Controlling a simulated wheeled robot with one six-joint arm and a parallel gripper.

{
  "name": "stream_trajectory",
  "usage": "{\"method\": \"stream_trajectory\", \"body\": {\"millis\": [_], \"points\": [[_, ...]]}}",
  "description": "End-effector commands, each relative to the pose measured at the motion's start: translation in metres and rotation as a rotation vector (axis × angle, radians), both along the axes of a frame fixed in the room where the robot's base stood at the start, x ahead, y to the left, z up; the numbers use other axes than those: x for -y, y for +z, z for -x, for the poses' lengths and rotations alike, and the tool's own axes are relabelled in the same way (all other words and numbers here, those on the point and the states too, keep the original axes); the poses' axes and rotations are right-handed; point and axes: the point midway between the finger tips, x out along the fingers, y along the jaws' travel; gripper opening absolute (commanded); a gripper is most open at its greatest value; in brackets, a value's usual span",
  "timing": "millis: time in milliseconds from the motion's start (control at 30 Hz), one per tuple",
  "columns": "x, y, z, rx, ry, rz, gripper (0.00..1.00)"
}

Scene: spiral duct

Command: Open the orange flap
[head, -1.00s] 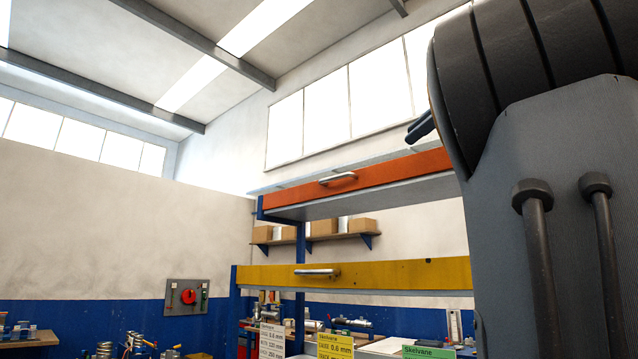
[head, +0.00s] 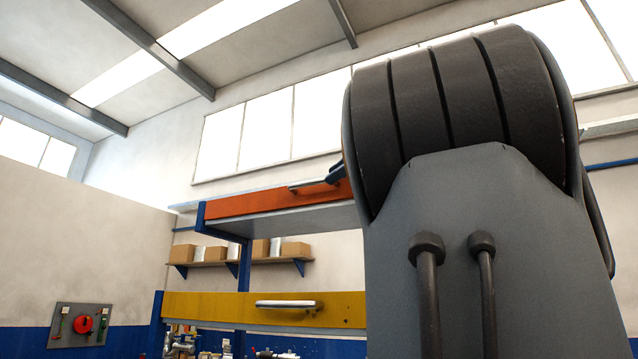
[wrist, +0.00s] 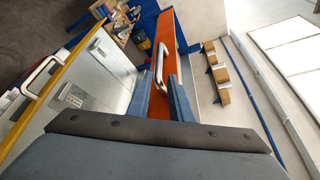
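The orange flap (head: 260,201) is a long panel high on the rack, level in the head view, with a pale bar handle (head: 308,184) along its front. My gripper (head: 335,173) shows beside the right end of that handle, partly hidden by my arm. In the wrist view the orange flap (wrist: 168,35) runs up and away from me. My gripper's two blue fingers (wrist: 161,88) stand apart, with the near end of the handle (wrist: 159,66) at or just beyond the gap between their tips. I cannot tell whether they touch it.
A yellow flap (head: 220,308) with its own handle (head: 287,304) lies below the orange one. A shelf (head: 235,262) with boxes is on the wall behind. My arm covers the right of the head view.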

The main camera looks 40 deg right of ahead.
Motion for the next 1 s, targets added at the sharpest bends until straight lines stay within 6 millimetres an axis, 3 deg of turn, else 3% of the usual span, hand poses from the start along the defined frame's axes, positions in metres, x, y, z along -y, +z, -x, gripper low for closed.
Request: {"method": "stream_trajectory", "body": {"millis": [200,400,767,900,967,1000], "points": [[-0.010,-0.006,-0.036,0.000,0.021,0.000,0.19],[-0.010,-0.010,-0.054,0.000,0.018,0.001,0.19],[-0.008,-0.012,-0.058,0.000,0.014,0.001,0.19],[-0.008,-0.012,-0.058,-0.001,0.013,0.001,0.00],[-0.008,-0.012,-0.058,-0.001,0.013,0.001,0.00],[0.002,-0.013,-0.058,0.000,0.009,0.000,0.00]]}}
